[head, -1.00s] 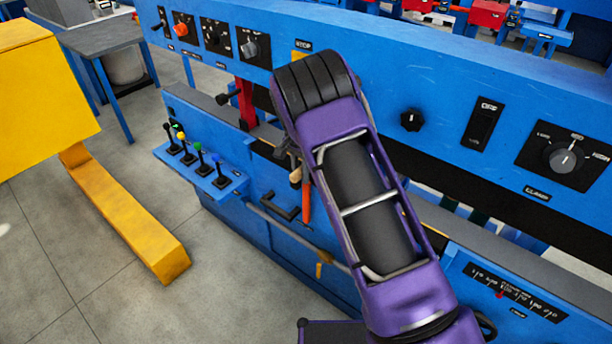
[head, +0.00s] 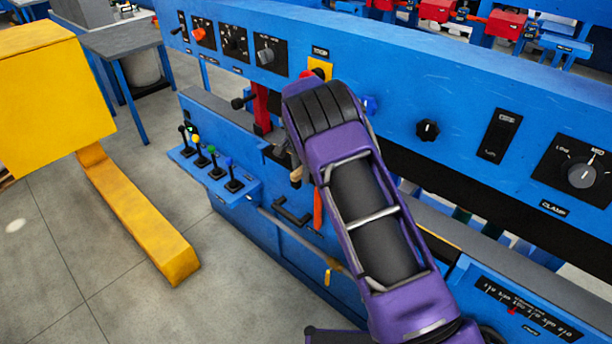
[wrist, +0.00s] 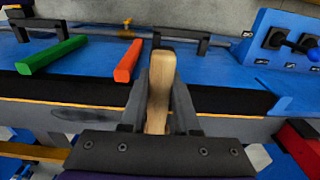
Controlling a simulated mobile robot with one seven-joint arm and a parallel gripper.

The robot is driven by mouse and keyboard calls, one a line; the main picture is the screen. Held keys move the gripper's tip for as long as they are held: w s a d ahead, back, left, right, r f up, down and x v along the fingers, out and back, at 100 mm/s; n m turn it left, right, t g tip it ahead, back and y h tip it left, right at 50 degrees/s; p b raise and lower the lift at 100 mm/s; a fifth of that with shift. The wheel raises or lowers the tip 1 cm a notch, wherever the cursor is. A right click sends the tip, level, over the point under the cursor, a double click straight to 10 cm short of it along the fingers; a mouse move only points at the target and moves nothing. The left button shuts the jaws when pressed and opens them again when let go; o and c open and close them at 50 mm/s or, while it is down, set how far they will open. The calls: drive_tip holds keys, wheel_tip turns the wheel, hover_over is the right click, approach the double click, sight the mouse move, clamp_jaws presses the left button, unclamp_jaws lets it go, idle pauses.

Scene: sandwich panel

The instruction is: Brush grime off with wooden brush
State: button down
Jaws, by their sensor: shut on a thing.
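The wooden brush (wrist: 160,88) shows in the wrist view as a pale wooden handle standing between the fingers. My gripper (wrist: 161,100) is shut on it. The brush's bristles are not visible. In the head view a small tan wooden piece (head: 296,174) shows at the left edge of my purple arm, most likely the brush. My arm hides most of the gripper there. The blue machine panel (head: 400,90) fills the middle of the head view. I cannot make out any grime on it.
An orange handle (wrist: 128,62) and a green handle (wrist: 52,55) lie left of the brush. A lever shelf (head: 210,175) and black pull handle (head: 292,213) project from the machine. A yellow post and foot (head: 140,220) stand left, with open floor between.

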drive_tip(key=shift+s+f, duration=0.1)
drive_tip(key=shift+s+d, duration=0.65)
drive_tip(key=shift+d, duration=0.2)
drive_tip(key=shift+s+d, duration=0.65)
drive_tip(key=shift+d, duration=0.2)
drive_tip(key=shift+s+d, duration=0.65)
drive_tip(key=shift+d, duration=0.2)
drive_tip(key=shift+s+d, duration=0.6)
drive_tip(key=shift+d, duration=0.25)
drive_tip(key=shift+s+d+f, duration=0.1)
drive_tip(key=shift+s+d, duration=1.35)
drive_tip(key=shift+d, duration=0.25)
